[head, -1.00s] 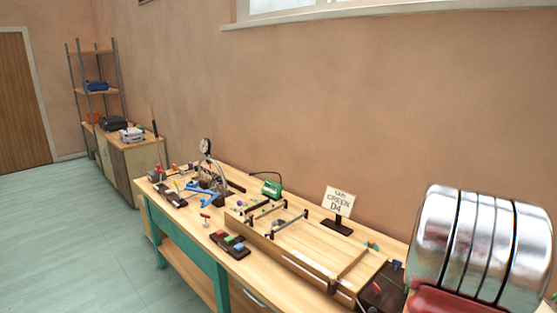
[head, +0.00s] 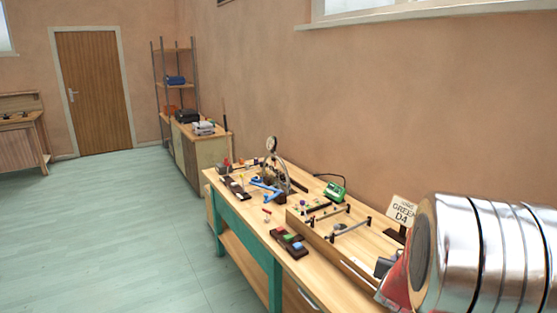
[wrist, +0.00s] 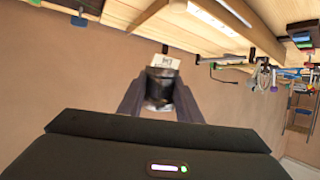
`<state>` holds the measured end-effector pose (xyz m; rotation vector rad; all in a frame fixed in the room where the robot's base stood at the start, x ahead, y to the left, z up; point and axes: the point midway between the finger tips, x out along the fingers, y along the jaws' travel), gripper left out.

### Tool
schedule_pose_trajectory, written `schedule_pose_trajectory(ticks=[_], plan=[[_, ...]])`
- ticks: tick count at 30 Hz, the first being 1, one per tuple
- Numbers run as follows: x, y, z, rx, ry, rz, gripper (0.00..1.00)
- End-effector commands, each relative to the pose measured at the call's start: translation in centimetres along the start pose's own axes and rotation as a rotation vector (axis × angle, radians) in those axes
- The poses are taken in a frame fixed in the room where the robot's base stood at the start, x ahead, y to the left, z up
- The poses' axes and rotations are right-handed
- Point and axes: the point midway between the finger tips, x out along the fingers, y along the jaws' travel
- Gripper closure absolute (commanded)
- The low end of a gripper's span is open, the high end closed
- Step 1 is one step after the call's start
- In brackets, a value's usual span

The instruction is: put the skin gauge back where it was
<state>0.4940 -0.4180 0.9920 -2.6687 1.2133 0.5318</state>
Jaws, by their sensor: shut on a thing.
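My gripper (wrist: 160,98) shows in the wrist view, its two dark fingers shut on a dark, rounded, blurred thing. I take this held thing to be the skin gauge (wrist: 161,84), though its face cannot be made out. It is in the air in front of the wall and the sign. In the head view my silver arm fills the lower right and the held gauge cannot be picked out. The workbench (head: 243,232) has a wooden frame tray (head: 325,243) on its near part. A dial on a stand (head: 271,145) rises farther back.
A card sign reading GREEN D4 (head: 403,212) stands at the bench's wall side. A green device (head: 335,190), blue clamp-like tool (head: 265,190) and block with coloured pads (head: 289,242) lie on the bench. The floor (head: 120,230) to the left is clear.

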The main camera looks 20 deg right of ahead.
Motion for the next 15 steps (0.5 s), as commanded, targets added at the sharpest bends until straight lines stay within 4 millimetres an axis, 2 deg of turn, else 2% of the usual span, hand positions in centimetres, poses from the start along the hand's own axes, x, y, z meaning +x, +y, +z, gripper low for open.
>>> schedule_pose_trajectory(ticks=[1, 3, 8, 15], plan=[[-0.5, -2.2, 0.3, -0.018, 0.001, -0.041, 1.00], [-1.2, -4.9, 0.8, -0.040, 0.001, -0.096, 1.00], [-3.1, -10.9, 2.1, -0.091, 0.002, -0.218, 1.00], [-7.1, -19.3, 4.3, -0.164, 0.002, -0.397, 1.00]])
